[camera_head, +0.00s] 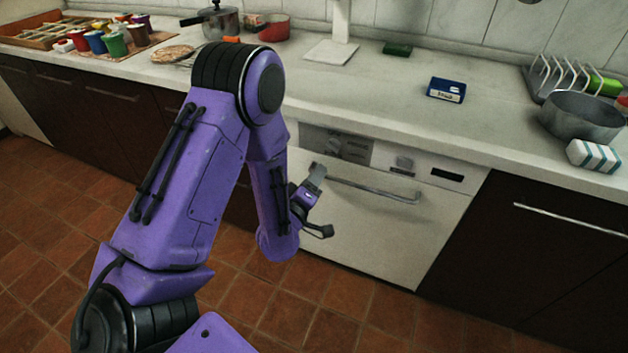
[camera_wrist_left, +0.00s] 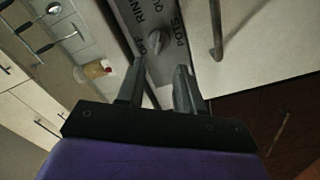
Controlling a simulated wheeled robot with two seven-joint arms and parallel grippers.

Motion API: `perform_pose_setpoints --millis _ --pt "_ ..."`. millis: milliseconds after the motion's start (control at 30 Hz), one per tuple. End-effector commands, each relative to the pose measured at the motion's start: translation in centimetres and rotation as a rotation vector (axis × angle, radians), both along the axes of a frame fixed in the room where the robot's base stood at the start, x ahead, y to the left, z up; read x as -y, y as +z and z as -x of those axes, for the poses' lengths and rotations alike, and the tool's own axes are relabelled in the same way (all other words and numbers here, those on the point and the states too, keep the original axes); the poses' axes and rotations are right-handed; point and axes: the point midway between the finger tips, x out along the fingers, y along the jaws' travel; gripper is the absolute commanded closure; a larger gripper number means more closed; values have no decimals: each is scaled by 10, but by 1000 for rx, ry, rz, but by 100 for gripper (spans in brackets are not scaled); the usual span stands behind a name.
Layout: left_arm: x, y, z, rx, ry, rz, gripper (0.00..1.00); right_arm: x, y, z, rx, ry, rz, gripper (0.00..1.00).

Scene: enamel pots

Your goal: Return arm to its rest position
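My left arm (camera_head: 195,195) is purple and bent, reaching down in front of the white dishwasher (camera_head: 390,240). My left gripper (camera_head: 316,178) is small in the head view, in front of the upper left of the dishwasher. In the left wrist view its two dark fingers (camera_wrist_left: 160,72) stand apart with nothing held between them. Beyond the fingertips is a round grey dial (camera_wrist_left: 158,40) on a panel lettered with words such as RINSE and POTS. I cannot tell whether the fingers touch the panel. My right gripper is not in view.
The dishwasher's bar handle (camera_head: 375,190) is just right of the gripper. The counter (camera_head: 380,85) above holds a blue box (camera_head: 446,90), a steel pot (camera_head: 582,116), a striped block (camera_head: 594,155) and several coloured cups at left. The tiled floor (camera_head: 320,320) is clear.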

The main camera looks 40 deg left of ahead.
Motion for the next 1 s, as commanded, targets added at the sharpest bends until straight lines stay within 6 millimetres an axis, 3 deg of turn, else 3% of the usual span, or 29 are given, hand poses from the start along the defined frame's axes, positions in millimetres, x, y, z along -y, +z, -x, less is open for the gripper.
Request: perform_pose_setpoints --millis 600,667,733,767,867,900,1000 --pt "1 0 6 -3 0 -6 64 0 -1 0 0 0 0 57" --pt "4 -6 6 -45 -13 -51 64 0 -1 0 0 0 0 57" --pt "5 -25 11 -169 -17 -144 64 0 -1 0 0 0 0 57" --pt "7 -38 17 -258 -22 -196 64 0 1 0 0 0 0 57" --pt "17 -100 75 -655 -82 -351 64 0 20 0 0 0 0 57" --pt "21 -120 104 -797 -115 -389 64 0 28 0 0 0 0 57" --pt "29 -156 178 -1094 -191 -440 64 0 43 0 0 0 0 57"
